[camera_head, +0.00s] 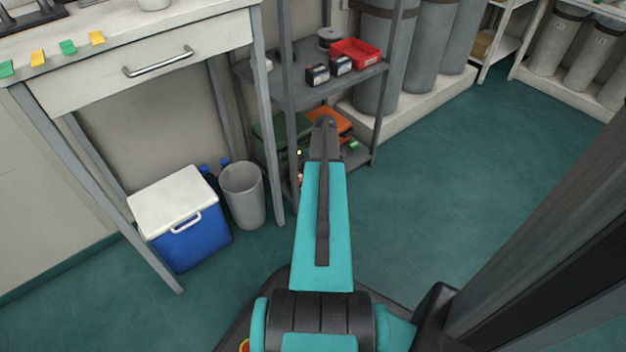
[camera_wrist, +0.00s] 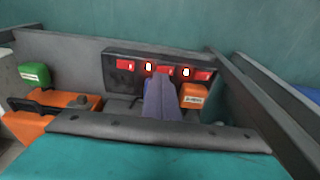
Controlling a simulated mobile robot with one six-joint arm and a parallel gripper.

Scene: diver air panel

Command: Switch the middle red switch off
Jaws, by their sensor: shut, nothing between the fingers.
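In the wrist view a dark switch panel (camera_wrist: 112,56) carries a row of three red switches: one at the left (camera_wrist: 125,65), the middle red switch (camera_wrist: 165,71) and one at the right (camera_wrist: 203,76). Two small lit red-and-white indicators sit between them. My gripper (camera_wrist: 160,80) is a grey-purple wedge, shut and empty, with its tip just in front of the middle switch, covering its lower part. I cannot tell whether the tip touches it or which way the switch is set. In the head view the gripper and panel are hidden or too small to tell.
An orange case (camera_wrist: 55,112), a green item (camera_wrist: 34,74) and a small orange box (camera_wrist: 193,97) lie near the panel. A grey shelf rack (camera_head: 290,90), white-lidded blue cooler (camera_head: 170,200) and grey bin (camera_head: 243,195) stand around. Floor at right is clear.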

